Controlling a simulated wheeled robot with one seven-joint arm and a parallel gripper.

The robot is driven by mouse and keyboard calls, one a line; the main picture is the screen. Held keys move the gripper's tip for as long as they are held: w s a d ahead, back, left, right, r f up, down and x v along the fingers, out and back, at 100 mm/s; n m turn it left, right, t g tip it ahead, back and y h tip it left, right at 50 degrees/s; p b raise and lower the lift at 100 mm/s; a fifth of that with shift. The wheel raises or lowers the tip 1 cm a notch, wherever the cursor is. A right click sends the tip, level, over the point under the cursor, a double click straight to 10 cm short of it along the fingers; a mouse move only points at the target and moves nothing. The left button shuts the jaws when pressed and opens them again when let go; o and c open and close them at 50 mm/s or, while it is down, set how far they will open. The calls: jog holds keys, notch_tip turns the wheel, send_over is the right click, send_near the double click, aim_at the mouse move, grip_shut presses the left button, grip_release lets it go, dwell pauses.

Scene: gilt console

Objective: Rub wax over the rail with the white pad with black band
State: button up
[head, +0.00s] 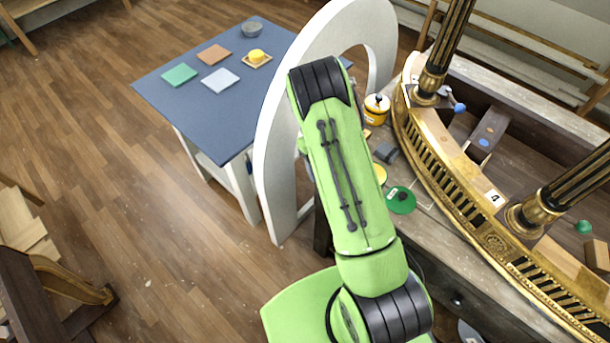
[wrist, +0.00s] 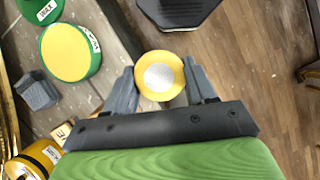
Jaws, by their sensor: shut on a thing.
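My gripper (wrist: 160,80) is shut on a round pad (wrist: 160,76) with a white speckled face and a yellow rim. No black band shows on the pad in the wrist view. The pad is clear of the bench, with floor behind it. My arm hides the gripper and pad in the head view. The gilt curved rail (head: 455,195) runs along the console at right. An open green tin with yellow wax (wrist: 70,52) stands on the bench, left of my gripper in the wrist view; part of the wax (head: 380,173) shows beside my arm in the head view.
A green lid (head: 401,199), a grey block (head: 386,152) and a yellow pot with a black band (head: 376,108) stand on the bench before the rail. A white arch (head: 275,125) stands left of my arm. A blue table (head: 225,120) holds several small items.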

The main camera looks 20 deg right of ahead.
jog(key=s+d+r+n+h+p, duration=0.15)
jog(key=s+d+r, duration=0.3)
jog(key=d, duration=0.45)
jog(key=s+d+r+n+p, duration=0.25)
jog(key=d+r, duration=0.35)
jog(key=d, duration=0.3)
jog(key=s+d+r+n+p, duration=0.15)
jog(key=s+d+r, duration=0.3)
jog(key=d, duration=0.45)
jog(key=s+d+r+n+t+b, duration=0.1)
jog(key=s+d, duration=0.5)
jog(key=s, duration=0.1)
jog(key=shift+s+r+h, duration=0.25)
jog(key=shift+s+h, duration=0.1)
jog(key=shift+s, duration=0.05)
